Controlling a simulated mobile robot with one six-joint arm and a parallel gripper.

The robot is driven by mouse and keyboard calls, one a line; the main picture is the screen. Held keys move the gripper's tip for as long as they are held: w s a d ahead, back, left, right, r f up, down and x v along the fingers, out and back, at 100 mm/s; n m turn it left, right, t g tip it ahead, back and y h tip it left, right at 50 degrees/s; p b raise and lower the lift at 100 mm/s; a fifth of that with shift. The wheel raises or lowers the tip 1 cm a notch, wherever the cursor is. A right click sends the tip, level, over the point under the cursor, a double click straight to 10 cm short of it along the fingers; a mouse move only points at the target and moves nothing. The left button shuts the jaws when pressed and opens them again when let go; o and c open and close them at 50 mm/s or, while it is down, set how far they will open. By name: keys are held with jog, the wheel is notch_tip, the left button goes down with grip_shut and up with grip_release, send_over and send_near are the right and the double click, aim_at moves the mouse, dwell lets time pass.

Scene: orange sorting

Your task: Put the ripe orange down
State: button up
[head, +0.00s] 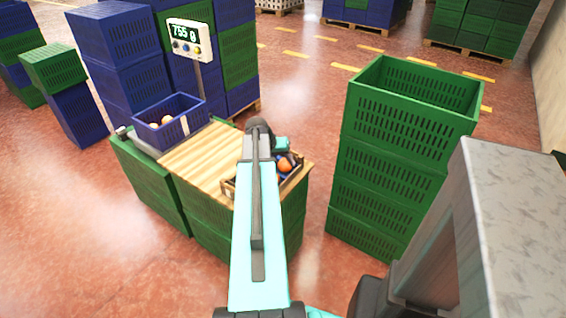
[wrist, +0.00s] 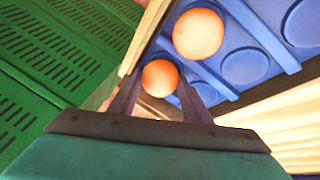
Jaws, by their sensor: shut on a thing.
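My gripper (wrist: 158,88) is shut on an orange (wrist: 160,75) in the wrist view, with a finger on each side of it. A second, slightly paler orange (wrist: 198,34) sits just beyond it on a blue tray (wrist: 236,68) with round recesses. Other recesses in view are empty. The held orange is close to the tray's edge; I cannot tell if it touches the tray. In the head view my arm partly hides the wooden crate (head: 228,189) around the tray. One orange (head: 285,164) shows there; I cannot tell which.
A wooden tabletop (head: 200,160) rests on green crates. At its left end a blue crate (head: 160,135) with several fruits stands on a scale, whose display (head: 190,36) reads about 755 g. A tall green crate stack (head: 385,170) stands to the right, with a floor gap between.

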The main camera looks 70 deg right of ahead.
jog(key=shift+f, duration=0.15)
jog(key=o, duration=1.1)
jog(key=v, duration=1.2)
jog(key=shift+r, duration=0.2)
dwell(2.1)
